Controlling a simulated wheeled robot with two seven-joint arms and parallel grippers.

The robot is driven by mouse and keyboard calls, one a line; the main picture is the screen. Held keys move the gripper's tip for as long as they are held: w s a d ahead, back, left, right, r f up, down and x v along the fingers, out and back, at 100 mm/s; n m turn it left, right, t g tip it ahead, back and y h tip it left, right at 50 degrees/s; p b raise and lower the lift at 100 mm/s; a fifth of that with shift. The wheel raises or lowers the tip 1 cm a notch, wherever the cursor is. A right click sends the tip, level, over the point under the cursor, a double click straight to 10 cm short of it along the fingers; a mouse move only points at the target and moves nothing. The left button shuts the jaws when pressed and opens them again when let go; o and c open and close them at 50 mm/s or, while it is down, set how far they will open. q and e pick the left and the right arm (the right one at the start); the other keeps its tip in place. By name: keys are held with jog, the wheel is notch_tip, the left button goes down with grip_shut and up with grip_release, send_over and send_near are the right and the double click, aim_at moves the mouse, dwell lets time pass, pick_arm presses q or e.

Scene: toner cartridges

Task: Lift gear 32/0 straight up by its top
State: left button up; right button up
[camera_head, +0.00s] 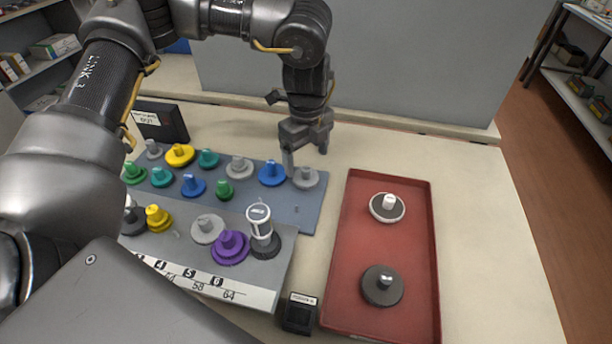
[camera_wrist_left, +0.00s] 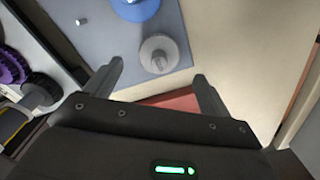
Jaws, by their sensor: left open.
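My left gripper (camera_head: 306,158) is open above the right end of the blue-grey board (camera_head: 300,217). A light grey gear (camera_head: 305,178) with a short hub on top stands there, just below the fingertips. In the left wrist view the same grey gear (camera_wrist_left: 172,50) lies between and beyond the two open fingers (camera_wrist_left: 158,72), apart from both. No marking on it is readable, so I cannot confirm that it is 32/0. My right gripper is not in view.
A blue gear (camera_head: 271,175) stands close left of the grey one. Several coloured gears fill the rest of the board. A front rack (camera_head: 262,292) holds a purple gear (camera_head: 230,248) and a white-topped cylinder (camera_head: 260,224). A red tray (camera_head: 385,244) at right holds two gears.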

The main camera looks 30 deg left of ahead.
aim_at(306, 169)
pick_arm(q)
notch_tip(306, 169, down, 4)
jog(key=shift+a+r, duration=0.1)
jog(key=shift+f, duration=0.6)
jog(key=c, duration=1.1)
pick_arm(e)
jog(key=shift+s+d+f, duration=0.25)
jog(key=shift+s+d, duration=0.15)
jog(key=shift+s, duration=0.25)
pick_arm(q)
jog(key=shift+o, duration=0.2)
jog(key=shift+r, duration=0.1)
